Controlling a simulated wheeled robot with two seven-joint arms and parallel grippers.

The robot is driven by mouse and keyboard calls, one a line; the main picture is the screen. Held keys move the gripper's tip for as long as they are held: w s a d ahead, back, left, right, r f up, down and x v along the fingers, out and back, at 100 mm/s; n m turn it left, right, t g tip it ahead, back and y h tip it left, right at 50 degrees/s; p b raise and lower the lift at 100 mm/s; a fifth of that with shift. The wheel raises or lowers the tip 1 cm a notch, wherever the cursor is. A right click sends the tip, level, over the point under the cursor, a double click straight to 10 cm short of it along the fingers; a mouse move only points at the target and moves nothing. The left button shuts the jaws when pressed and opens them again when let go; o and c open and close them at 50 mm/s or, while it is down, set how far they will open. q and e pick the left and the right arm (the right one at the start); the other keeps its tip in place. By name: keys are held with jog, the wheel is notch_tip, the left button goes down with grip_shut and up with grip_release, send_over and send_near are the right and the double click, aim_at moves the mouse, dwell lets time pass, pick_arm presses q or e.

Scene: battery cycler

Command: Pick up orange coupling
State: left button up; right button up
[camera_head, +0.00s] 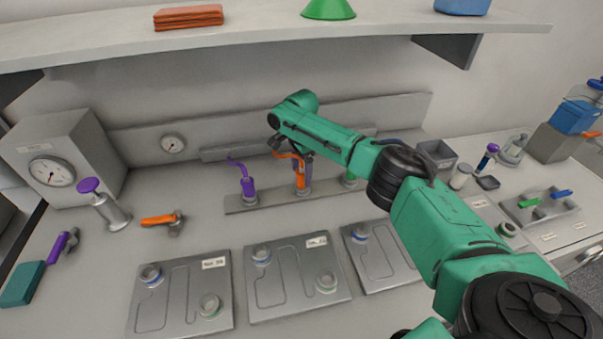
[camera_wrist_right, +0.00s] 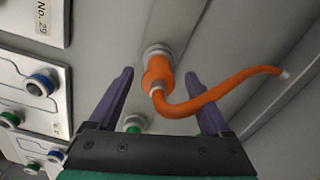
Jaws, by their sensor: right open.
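The orange coupling (camera_head: 300,178) stands upright on the metal rail at the back of the bench, between a purple coupling (camera_head: 248,187) and a green one (camera_head: 349,179). In the right wrist view the orange coupling (camera_wrist_right: 157,72) sits on a metal fitting, with its orange hose curving right. My right gripper (camera_wrist_right: 163,90) is open, its two purple fingers apart on either side of the coupling, with gaps visible on both sides. In the head view the right gripper (camera_head: 298,160) is at the coupling, its fingers partly hidden. My left gripper is not in view.
Several metal plates with ports (camera_head: 290,304) lie in front of the rail (camera_head: 275,202). A shelf (camera_head: 100,48) hangs above. A grey bin (camera_head: 436,157) is right.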

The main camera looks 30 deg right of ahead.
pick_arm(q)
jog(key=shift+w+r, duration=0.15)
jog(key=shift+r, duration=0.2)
pick_arm(e)
jog(key=shift+s+f, duration=0.1)
jog(key=shift+f, duration=1.05)
grip_shut()
jog(key=shift+r, duration=0.1)
notch_tip(320, 180, up, 10)
jog(key=b, duration=0.2)
jog(key=shift+b, duration=0.3)
jog(key=c, duration=0.6)
grip_release()
grip_shut()
pick_arm(q)
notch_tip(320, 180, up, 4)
jog(key=p, duration=0.6)
pick_arm(e)
notch_tip(320, 180, up, 5)
jog(key=shift+f, duration=0.1)
